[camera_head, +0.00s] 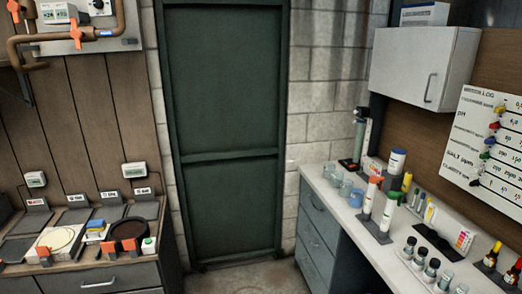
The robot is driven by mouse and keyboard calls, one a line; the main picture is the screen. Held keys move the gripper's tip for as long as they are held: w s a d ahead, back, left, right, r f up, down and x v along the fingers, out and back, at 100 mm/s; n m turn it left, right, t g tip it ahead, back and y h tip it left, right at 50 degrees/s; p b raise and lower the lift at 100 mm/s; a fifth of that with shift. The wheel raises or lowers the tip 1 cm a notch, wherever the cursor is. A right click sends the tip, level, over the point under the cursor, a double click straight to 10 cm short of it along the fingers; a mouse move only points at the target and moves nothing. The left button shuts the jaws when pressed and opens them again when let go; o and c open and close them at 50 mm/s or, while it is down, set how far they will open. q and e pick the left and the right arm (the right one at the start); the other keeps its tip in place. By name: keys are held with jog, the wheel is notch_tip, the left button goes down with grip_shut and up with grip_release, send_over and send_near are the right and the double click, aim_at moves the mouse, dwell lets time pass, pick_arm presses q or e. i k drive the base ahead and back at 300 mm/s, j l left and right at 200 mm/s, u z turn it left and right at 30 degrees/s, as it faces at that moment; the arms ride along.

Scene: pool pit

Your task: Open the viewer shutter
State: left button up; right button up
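I cannot tell for sure which item is the viewer or its shutter. A dark upright device with a greenish cylinder (359,138) stands at the far end of the right counter, against the block wall. No shutter can be made out on it at this size. Neither of my grippers shows in the head view.
A white wall cabinet (424,68) hangs above. A green door (222,110) stands between this counter and the left bench (95,262). Bare floor shows before the door.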

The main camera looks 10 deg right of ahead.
aim_at(358, 112)
jog(key=i+j+z, duration=0.2)
jog(key=i+z, duration=0.3)
jog(key=i+j+z, duration=0.6)
jog(key=i+j, duration=0.4)
jog(key=i, duration=0.05)
